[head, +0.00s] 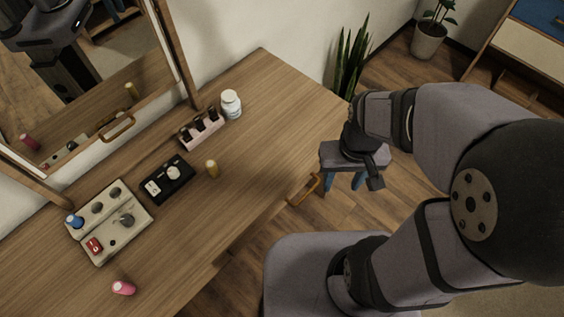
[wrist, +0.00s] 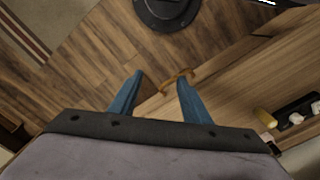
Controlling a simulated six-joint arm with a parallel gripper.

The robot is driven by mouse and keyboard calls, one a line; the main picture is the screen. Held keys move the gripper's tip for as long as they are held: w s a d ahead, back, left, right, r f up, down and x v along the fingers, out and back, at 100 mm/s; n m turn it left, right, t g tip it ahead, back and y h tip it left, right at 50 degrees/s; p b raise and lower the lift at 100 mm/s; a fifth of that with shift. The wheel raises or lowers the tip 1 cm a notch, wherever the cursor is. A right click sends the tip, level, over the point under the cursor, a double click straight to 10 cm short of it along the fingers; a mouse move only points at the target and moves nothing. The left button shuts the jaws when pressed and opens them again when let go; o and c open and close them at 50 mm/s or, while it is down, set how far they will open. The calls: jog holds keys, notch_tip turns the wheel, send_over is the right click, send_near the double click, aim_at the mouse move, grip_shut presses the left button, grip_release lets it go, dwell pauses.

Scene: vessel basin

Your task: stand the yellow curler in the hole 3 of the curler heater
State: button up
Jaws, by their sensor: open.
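The yellow curler (head: 212,168) stands upright on the wooden table, right of a black tray. It also shows at the right edge of the wrist view (wrist: 265,117). The curler heater (head: 136,238) is a beige block at the left of the table, with several dark round spots on top and a red part. A blue curler (head: 75,221) is at its far left corner. Hole numbers are too small to read. My gripper (head: 343,187) is open and empty, off the table's right end, well away from the yellow curler. Its blue fingers (wrist: 157,105) are spread apart.
A black tray (head: 183,185) with white items sits between heater and yellow curler. A pink holder with dark bottles (head: 201,130) and a white jar (head: 231,104) stand behind. A pink curler (head: 123,288) lies in front. A mirror rises at the back. The table's right half is clear.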

jog(key=a+f+g+p, duration=0.1)
jog(key=a, duration=0.4)
jog(key=w+a+f+n+g+p, duration=0.1)
jog(key=a+f, duration=0.1)
jog(key=a, duration=0.4)
jog(key=a+f+n+p, duration=0.1)
jog(key=a, duration=0.4)
jog(key=shift+w+a+f+g, duration=0.2)
jog(key=shift+w+f+g, duration=0.1)
jog(key=shift+g, duration=0.1)
jog(key=w+a+m, duration=0.1)
jog(key=a, duration=0.1)
jog(key=w+a+m+y, duration=0.1)
jog(key=w+a, duration=0.1)
jog(key=w+a+m+y, duration=0.1)
jog(key=a+m, duration=0.1)
jog(key=shift+w+t, duration=0.2)
jog(key=shift+t, duration=0.1)
jog(key=w+a+r+m+t+y, duration=0.1)
jog(key=w+a+r+m, duration=0.3)
jog(key=m, duration=0.9)
jog(key=shift+w+a+m+y, duration=0.4)
jog(key=shift+w+a+y, duration=0.35)
jog(key=shift+a, duration=0.5)
